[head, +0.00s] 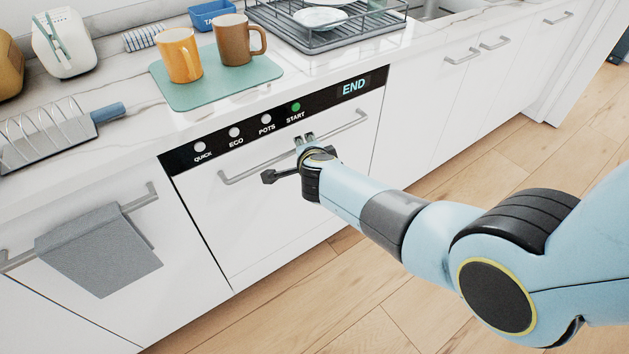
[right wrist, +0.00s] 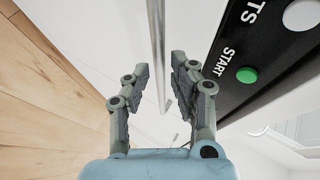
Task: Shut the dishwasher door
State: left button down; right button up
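The dishwasher door (head: 245,225) is white and stands upright, looking flush with the cabinet fronts beside it. Above its long grey bar handle (head: 250,170) runs a black control panel (head: 325,98) with several round buttons and a display reading END. My right gripper (head: 304,137) is at the door front, at the right half of the handle. In the right wrist view its fingers (right wrist: 160,78) are apart, with the handle bar (right wrist: 156,40) showing between them. I cannot tell whether they touch the bar. My left gripper is not in view.
On the counter, an orange mug (head: 179,55) and a brown mug (head: 233,42) stand on a green mat (head: 215,88). A dish rack (head: 340,38) is behind. A grey towel (head: 98,250) hangs left of the dishwasher. The wooden floor (head: 400,300) in front shows no obstacles.

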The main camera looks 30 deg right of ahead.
jog(key=s+a, duration=0.4)
jog(key=s, duration=0.6)
jog(key=s+d+f+n+g+y+b, duration=0.1)
jog(key=s+d+f+n+b, duration=0.1)
jog(key=s+f+n, duration=0.55)
jog(key=s+d+f+n+g+y+b, duration=0.1)
jog(key=s+d+f+n+b, duration=0.15)
jog(key=s+f, duration=0.9)
jog(key=s+d+f+n+g+y, duration=0.1)
jog(key=s+f+n+g, duration=0.3)
jog(key=s, duration=0.9)
jog(key=s+d+f+n+g, duration=0.1)
jog(key=s+f+n+g, duration=0.3)
jog(key=s, duration=0.9)
notch_tip(320, 180, down, 4)
jog(key=shift+f+n+g+y+b, duration=0.15)
jog(key=shift+n+g+y+b, duration=0.2)
jog(key=shift+n, duration=0.75)
